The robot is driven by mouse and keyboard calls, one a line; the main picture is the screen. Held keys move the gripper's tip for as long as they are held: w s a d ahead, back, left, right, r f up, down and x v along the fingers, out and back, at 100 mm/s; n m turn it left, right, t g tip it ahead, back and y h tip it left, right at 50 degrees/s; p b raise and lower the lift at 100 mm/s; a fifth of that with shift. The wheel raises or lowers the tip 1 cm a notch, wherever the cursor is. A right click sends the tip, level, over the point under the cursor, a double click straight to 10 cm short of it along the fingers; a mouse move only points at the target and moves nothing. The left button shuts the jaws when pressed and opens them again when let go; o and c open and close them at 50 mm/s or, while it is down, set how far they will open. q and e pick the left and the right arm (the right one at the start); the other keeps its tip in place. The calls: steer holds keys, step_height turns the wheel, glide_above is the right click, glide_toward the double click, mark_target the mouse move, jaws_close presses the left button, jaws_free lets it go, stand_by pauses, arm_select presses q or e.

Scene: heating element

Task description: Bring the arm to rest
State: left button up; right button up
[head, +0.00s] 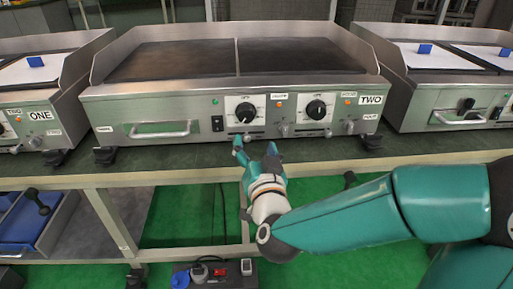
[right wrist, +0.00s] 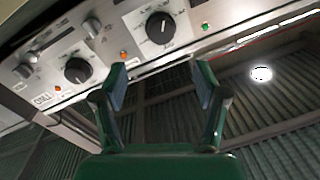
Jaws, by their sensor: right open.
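My right gripper (head: 255,149) is open and empty just in front of the middle griddle, labelled TWO (head: 235,88), below its left control knob (head: 245,113). Its two spread fingers show in the right wrist view (right wrist: 161,86), with nothing between them. The griddle's black knobs show beyond the fingers, one near the top middle (right wrist: 161,29) and one at the left (right wrist: 77,70). I cannot tell whether a fingertip touches the front panel. My right arm reaches in from the right. My left gripper is out of view.
Griddle ONE (head: 40,115) stands at the left, and another griddle (head: 450,97) at the right. All stand on a dark bench (head: 420,147). A power strip (head: 215,274) lies below on the green floor (head: 335,262). A blue tray (head: 22,222) is at the lower left.

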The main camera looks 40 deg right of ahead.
steer(key=shift+s+a, duration=0.1)
steer(key=shift+s, duration=0.05)
stand_by(0.3)
steer(key=a+f+n+g+y, duration=0.2)
steer(key=a+f+g+y, duration=0.1)
steer(key=f, duration=1.3)
steer(key=a+f+n+g+y, duration=0.2)
steer(key=f+n+g+y, duration=0.15)
steer(key=f, duration=1.15)
steer(key=s+a+f+n+g+y, duration=0.1)
steer(key=s+a+f+g+y, duration=0.15)
steer(key=s+a+f, duration=0.45)
steer(key=s+a+f+n+g+y, duration=0.1)
steer(key=s+a+f+g+y, duration=0.1)
steer(key=s+a+f+g, duration=0.5)
steer(key=s+f+y, duration=0.1)
steer(key=s+f, duration=0.1)
steer(key=s, duration=0.1)
step_height(320, 180, up, 38)
steer(key=p, duration=3.8)
steer(key=shift+d, duration=0.35)
